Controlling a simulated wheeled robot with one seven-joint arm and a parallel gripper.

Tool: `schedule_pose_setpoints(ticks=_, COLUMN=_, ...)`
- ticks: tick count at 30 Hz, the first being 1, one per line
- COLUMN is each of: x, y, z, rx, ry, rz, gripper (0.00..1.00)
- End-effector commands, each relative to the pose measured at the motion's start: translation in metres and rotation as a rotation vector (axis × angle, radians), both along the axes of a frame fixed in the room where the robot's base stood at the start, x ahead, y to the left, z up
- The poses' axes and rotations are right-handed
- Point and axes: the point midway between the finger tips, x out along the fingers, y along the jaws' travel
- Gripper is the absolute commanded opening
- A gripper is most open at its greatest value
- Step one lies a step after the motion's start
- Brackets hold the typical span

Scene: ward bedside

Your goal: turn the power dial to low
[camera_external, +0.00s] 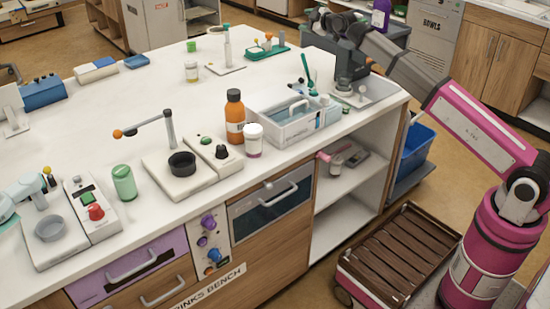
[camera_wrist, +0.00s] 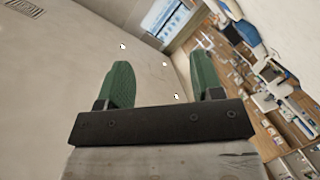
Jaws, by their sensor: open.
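My gripper (camera_wrist: 160,76) shows in the wrist view with two green finger pads held wide apart, open and with nothing between them. In the external view my arm reaches from the right to the top of the picture, and the fingers are too small there to make out. A control panel (camera_external: 224,238) with two purple knobs (camera_external: 207,222) and a blue knob (camera_external: 214,255) is on the bench front. A device with a black round knob (camera_external: 221,152) stands on the bench top. I cannot tell which is the power dial or read any setting. My gripper is far from both.
An orange bottle (camera_external: 235,117), a white jar (camera_external: 253,140) and a green jar (camera_external: 124,183) stand on the bench. A grey-white tray (camera_external: 287,125) is near its right side. A brown slatted cart (camera_external: 398,260) stands on the floor beside the bench. The bench top's middle is mostly clear.

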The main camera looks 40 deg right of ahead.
Motion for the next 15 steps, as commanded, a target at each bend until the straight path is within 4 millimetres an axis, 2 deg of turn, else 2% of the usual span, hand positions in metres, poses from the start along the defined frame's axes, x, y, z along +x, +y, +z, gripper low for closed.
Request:
schedule_pose_setpoints(ticks=1, x=-0.009, y=0.028, z=0.0, rx=-0.002, ry=0.002, rz=0.032, gripper=0.6)
schedule_pose_setpoints(ticks=3, x=-0.017, y=0.057, z=0.0, rx=-0.005, ry=0.006, rz=0.066, gripper=0.6)
schedule_pose_setpoints(ticks=6, x=-0.028, y=0.09, z=0.0, rx=-0.009, ry=0.01, rz=0.104, gripper=0.6)
schedule_pose_setpoints(ticks=15, x=-0.058, y=0.16, z=-0.004, rx=-0.027, ry=0.046, rz=0.19, gripper=0.6)
